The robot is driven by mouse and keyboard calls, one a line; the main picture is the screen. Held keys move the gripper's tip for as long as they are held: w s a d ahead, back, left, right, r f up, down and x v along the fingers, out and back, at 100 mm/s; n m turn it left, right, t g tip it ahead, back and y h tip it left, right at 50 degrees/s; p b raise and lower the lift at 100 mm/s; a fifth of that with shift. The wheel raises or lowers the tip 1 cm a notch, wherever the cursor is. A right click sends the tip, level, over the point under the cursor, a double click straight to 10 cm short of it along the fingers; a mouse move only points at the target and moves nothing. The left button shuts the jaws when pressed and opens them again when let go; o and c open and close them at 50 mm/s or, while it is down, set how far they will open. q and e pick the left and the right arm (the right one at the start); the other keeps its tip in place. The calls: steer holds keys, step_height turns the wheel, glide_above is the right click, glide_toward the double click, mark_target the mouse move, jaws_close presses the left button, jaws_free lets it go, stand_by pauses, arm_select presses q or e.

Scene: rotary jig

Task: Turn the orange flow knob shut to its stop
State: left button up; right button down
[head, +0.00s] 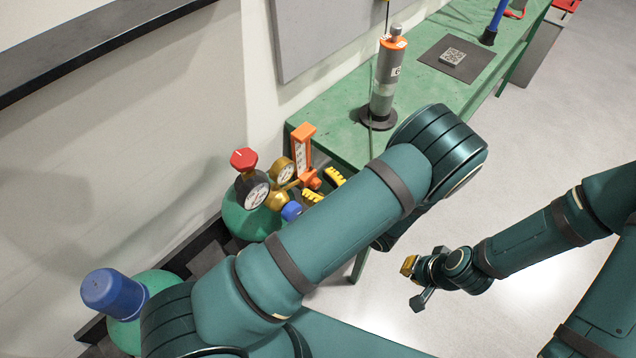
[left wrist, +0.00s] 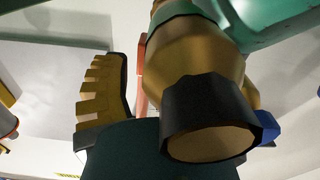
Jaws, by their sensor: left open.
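The orange flow meter (head: 301,148) stands upright at the regulator on the green cylinder. At its foot is an orange part (head: 311,178), which looks like the flow knob. My left gripper (head: 323,187) is open, its yellow ribbed fingers just right of and below that part. I cannot tell whether the knob lies between them. In the left wrist view a ribbed finger (left wrist: 103,90) stands left of a thin orange strip (left wrist: 141,78), and a large brass fitting (left wrist: 205,115) fills the middle. My right gripper (head: 417,280) hangs over the floor, empty; its jaw opening is unclear.
A red knob (head: 243,158), a gauge (head: 252,190), a second gauge (head: 281,170) and a blue knob (head: 291,211) crowd the green cylinder (head: 245,220). A blue-capped cylinder (head: 112,290) stands at lower left. The green bench (head: 345,135) carries a grey-and-orange column (head: 388,75).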

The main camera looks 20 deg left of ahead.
mark_target(310, 153)
arm_select(q)
step_height(310, 153, up, 10)
steer(key=shift+r, duration=0.1)
stand_by(0.4)
